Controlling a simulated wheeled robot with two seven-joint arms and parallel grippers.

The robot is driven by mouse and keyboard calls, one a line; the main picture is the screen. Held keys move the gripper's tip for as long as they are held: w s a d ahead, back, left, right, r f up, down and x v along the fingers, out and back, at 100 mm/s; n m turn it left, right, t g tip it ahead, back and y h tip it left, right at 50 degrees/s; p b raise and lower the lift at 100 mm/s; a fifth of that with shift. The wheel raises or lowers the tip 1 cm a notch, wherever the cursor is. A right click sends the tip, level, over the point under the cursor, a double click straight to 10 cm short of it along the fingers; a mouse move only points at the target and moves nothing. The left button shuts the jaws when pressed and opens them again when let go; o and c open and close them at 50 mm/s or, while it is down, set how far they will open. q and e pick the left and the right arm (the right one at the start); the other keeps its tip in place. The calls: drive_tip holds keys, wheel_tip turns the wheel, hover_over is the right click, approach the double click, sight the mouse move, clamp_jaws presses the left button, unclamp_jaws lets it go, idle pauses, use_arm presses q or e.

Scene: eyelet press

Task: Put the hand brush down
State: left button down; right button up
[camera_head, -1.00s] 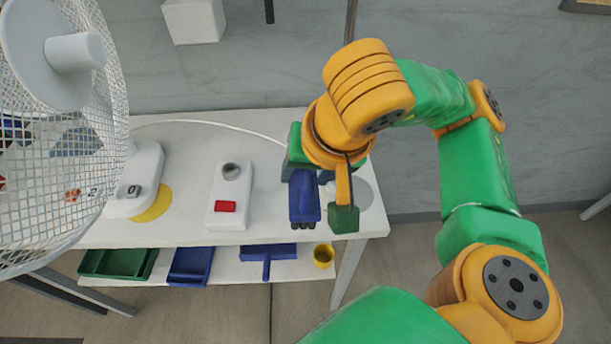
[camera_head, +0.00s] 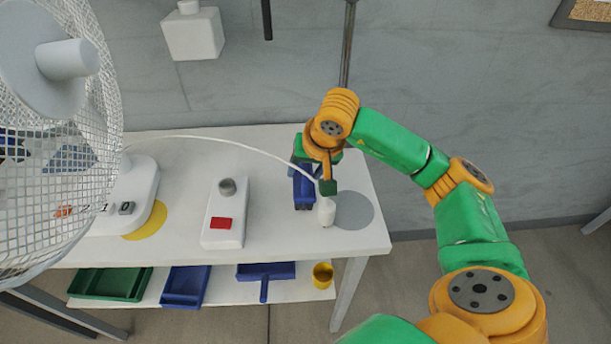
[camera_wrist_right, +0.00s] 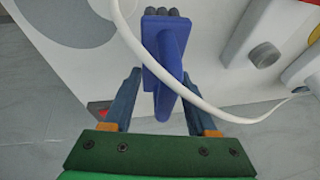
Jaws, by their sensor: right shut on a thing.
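The blue hand brush (camera_head: 304,188) is in my right gripper (camera_head: 308,163), over the right part of the white table. In the right wrist view its blue body (camera_wrist_right: 166,45) points away from me with dark bristles at the far end. Its handle runs back between the fingers of my right gripper (camera_wrist_right: 160,105), which is shut on it. I cannot tell whether the bristles touch the tabletop. A white cord (camera_wrist_right: 150,65) crosses in front of the brush in that view. My left gripper is not in view.
The white table (camera_head: 275,225) bears a grey disc (camera_head: 356,211), a small white bottle-like piece (camera_head: 327,212) close to the brush, and a white box with a red button (camera_head: 221,223). A fan (camera_head: 60,130) fills the left. Trays (camera_head: 187,286) and a yellow cup (camera_head: 322,274) stand below.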

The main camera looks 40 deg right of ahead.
sight(308, 170)
drive_tip(key=shift+f, duration=0.75)
drive_tip(key=shift+f+p, duration=0.2)
drive_tip(key=shift+p, duration=0.1)
drive_tip(key=shift+c, duration=0.5)
drive_tip(key=shift+s+a, duration=0.1)
drive_tip(key=o, duration=1.3)
drive_tip(key=shift+f, duration=0.1)
drive_tip(key=shift+f, duration=0.2)
drive_tip(key=v, duration=0.2)
drive_tip(key=b+v, duration=0.1)
drive_tip(key=v, duration=0.1)
drive_tip(key=a+v, duration=0.1)
drive_tip(key=v, duration=0.2)
drive_tip(key=shift+r+b, duration=0.15)
drive_tip(key=shift+b, duration=0.15)
